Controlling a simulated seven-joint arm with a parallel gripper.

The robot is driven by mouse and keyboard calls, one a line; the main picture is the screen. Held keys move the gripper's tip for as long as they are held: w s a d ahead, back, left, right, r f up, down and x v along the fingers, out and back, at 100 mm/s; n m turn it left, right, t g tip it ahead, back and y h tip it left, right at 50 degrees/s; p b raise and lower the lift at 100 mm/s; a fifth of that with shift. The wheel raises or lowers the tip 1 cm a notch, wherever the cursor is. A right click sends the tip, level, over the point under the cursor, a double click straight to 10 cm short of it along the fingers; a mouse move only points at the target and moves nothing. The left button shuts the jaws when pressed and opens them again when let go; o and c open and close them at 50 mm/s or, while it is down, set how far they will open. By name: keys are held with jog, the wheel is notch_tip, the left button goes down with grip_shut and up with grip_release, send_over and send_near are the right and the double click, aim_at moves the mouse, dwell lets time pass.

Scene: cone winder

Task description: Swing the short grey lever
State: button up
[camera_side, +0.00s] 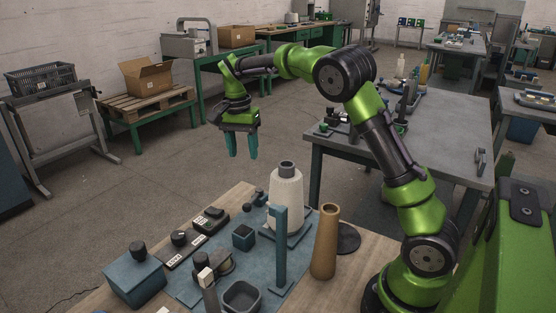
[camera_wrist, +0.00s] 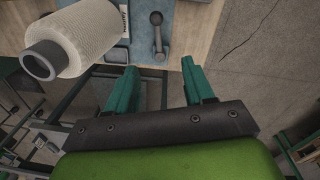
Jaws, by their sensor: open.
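A short grey lever (camera_wrist: 158,36) with a round dark knob sits at the edge of the work table in the wrist view. In the side view what looks like the same small lever (camera_side: 258,195) stands behind the thread cone, small and partly hidden. My gripper (camera_side: 243,150) is open and empty, with its teal fingers pointing down, high above and beyond the far edge of the table. In the wrist view the fingertips of my gripper (camera_wrist: 160,70) are spread either side of a line below the lever, apart from it.
A cream thread cone (camera_side: 286,200) stands on the blue plate, close to the lever. A teal post (camera_side: 281,250), a brown cone (camera_side: 325,242), a blue box with a black knob (camera_side: 134,276) and black switch boxes (camera_side: 187,240) crowd the table. The air around my gripper is clear.

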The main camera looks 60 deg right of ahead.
aim_at(250, 201)
jog(key=shift+m, duration=0.5)
jog(key=f, duration=0.5)
jog(key=s+f, duration=0.1)
jog(key=f, duration=0.9)
jog(key=shift+s+a+f, duration=0.1)
jog(key=shift+s+f, duration=0.1)
jog(key=shift+f, duration=0.2)
grip_shut()
